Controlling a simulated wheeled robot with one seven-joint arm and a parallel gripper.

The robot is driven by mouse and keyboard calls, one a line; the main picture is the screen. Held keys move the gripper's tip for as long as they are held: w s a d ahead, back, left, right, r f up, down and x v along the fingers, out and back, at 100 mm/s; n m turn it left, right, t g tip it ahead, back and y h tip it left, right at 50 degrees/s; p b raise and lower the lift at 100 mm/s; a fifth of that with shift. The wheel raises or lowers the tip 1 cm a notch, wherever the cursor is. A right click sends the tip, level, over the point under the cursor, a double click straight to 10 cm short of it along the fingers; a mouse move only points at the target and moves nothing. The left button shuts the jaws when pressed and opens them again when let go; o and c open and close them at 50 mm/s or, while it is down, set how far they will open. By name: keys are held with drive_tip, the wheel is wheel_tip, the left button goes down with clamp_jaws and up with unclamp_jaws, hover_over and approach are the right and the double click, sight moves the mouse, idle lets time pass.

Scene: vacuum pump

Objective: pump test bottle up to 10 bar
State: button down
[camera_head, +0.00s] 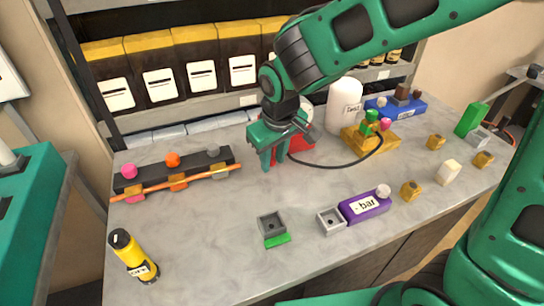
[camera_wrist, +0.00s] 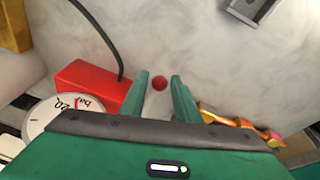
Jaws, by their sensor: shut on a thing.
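The white test bottle (camera_head: 345,105) stands upright at the back of the bench, just right of my arm. The red pump block (camera_head: 300,143) sits partly behind my gripper (camera_head: 270,150), and a black hose runs from it to the right. In the wrist view the red block (camera_wrist: 90,84) lies left of my gripper (camera_wrist: 160,95), beside a round white gauge (camera_wrist: 60,118) marked in bar, partly hidden by my gripper. My fingers are shut on a small red knob (camera_wrist: 160,83), which shows between the tips. The needle reading is unclear.
A yellow block (camera_head: 365,143) with green and pink knobs stands at the hose's right end. A purple bar block (camera_head: 364,206), a grey tray (camera_head: 271,225) and a yellow bottle (camera_head: 133,256) are nearer the front. An orange rod (camera_head: 165,183) lies left. The middle-left surface is clear.

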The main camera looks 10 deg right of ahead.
drive_tip(key=c, duration=1.4)
unclamp_jaws()
drive_tip(key=shift+s+a+f, duration=0.1)
drive_tip(key=shift+s+f, duration=0.15)
drive_tip(key=shift+s, duration=0.1)
drive_tip(key=shift+o, duration=0.2)
drive_tip(key=shift+w, duration=0.1)
drive_tip(key=shift+r, duration=0.4)
drive_tip(key=v, duration=1)
